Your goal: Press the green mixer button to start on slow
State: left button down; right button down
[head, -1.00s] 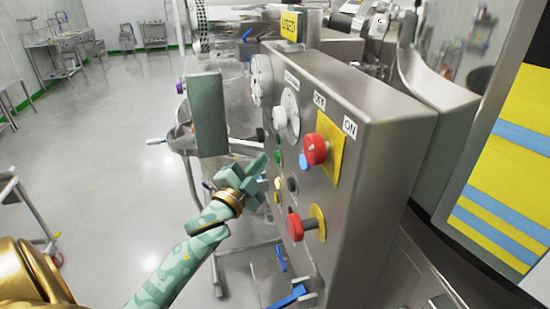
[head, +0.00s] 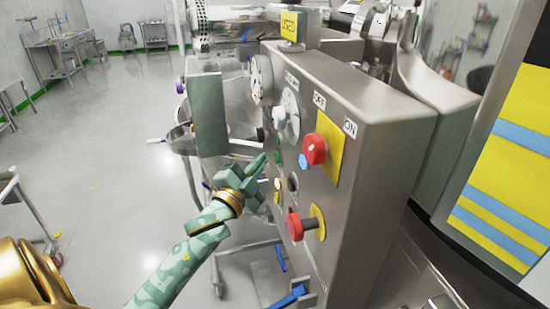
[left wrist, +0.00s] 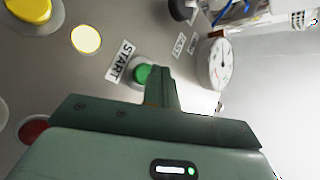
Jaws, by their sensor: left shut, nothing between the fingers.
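The steel control panel (head: 345,225) stands in the middle of the head view. The green button (head: 278,155) is small on its face there. In the left wrist view the green button (left wrist: 142,73) sits beside a START label (left wrist: 121,60). My left gripper (head: 262,160) is shut and empty, with its fingertips just left of the button in the head view. In the left wrist view the fingertips (left wrist: 158,70) overlap the button's right side. I cannot tell whether they touch it. My right gripper is not in view.
A red knob (head: 315,149) on a yellow plate and a lower red button (head: 295,227) stick out from the panel. A blue button (head: 303,161) and several dials are close by. A grey box (head: 207,113) stands behind my left gripper. The floor on the left is open.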

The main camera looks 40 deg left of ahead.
pick_arm(q)
jog(key=shift+w, duration=0.1)
dwell(0.7)
jog(key=shift+w+d, duration=0.25)
jog(key=shift+w+d+p, duration=0.25)
jog(key=shift+w+p, duration=0.05)
jog(key=shift+w, duration=0.05)
dwell(0.8)
jog(key=shift+s+a, duration=0.1)
jog(key=shift+s, duration=0.05)
jog(key=shift+s+a+p, duration=0.35)
jog(key=shift+s+a, duration=0.05)
jog(key=shift+s, duration=0.15)
